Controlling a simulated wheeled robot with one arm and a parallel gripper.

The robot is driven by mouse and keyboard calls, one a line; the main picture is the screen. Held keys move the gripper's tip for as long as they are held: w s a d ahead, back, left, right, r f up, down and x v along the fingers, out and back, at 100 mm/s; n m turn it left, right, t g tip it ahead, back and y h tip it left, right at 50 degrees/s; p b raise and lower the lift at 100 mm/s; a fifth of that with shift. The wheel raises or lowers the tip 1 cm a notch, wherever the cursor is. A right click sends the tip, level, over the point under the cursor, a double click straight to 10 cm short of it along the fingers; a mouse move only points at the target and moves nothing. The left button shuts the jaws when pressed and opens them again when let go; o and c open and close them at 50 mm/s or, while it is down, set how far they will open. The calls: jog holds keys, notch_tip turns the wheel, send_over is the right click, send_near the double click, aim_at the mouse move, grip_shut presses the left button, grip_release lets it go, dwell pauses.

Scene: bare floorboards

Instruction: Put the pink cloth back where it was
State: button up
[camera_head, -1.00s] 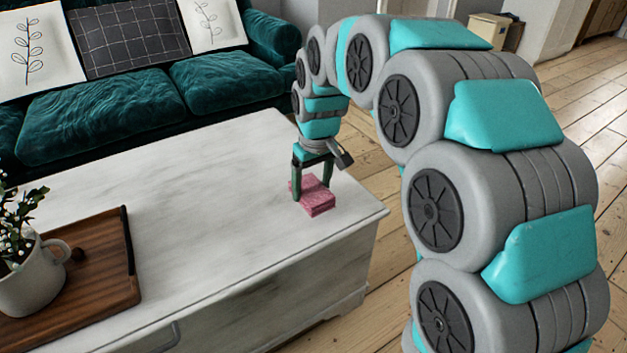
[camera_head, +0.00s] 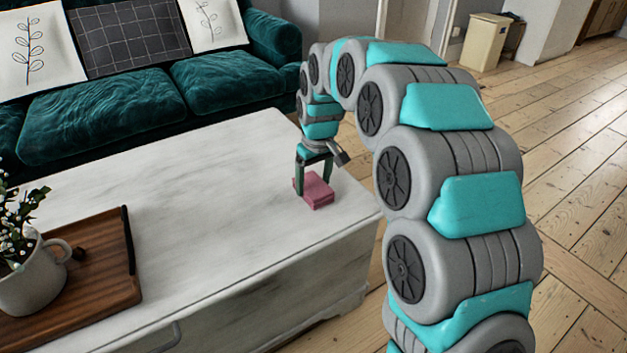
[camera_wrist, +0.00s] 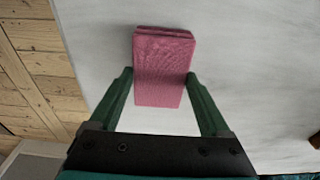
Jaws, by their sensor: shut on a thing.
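The pink cloth (camera_head: 315,191) is a folded pad at the right end of the white table (camera_head: 230,170). In the wrist view the cloth (camera_wrist: 163,66) lies between the two green fingers of my gripper (camera_wrist: 160,85), its lower part between the fingertips. My gripper (camera_head: 314,188) points down over the cloth and is shut on it. The cloth looks to be at or very near the tabletop; I cannot tell if there is a gap beneath it.
A wooden tray (camera_head: 110,270) with a white mug (camera_head: 35,278) holding a plant stands at the table's left. A teal sofa (camera_head: 110,115) is behind the table. The middle of the tabletop is clear. The table's right edge is close to the cloth.

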aim_at(317, 188)
jog(key=shift+f, duration=0.15)
jog(key=o, duration=1.3)
jog(key=shift+c, duration=0.2)
notch_tip(317, 188, up, 12)
jog(key=s, duration=0.1)
jog(key=s+d+f+m+g, duration=0.1)
jog(key=s+d, duration=0.4)
jog(key=s, duration=0.8)
jog(key=s+d+f+m+g, duration=0.1)
jog(key=s+d+f+m, duration=0.2)
jog(key=s, duration=1)
jog(key=s+d+f+m+g, duration=0.1)
jog(key=s+d+f+m, duration=0.1)
jog(key=s+d+f, duration=0.3)
jog(key=s+d, duration=0.4)
jog(key=s, duration=0.5)
jog(key=shift+d+m+h, duration=0.15)
jog(key=shift+m+h, duration=0.25)
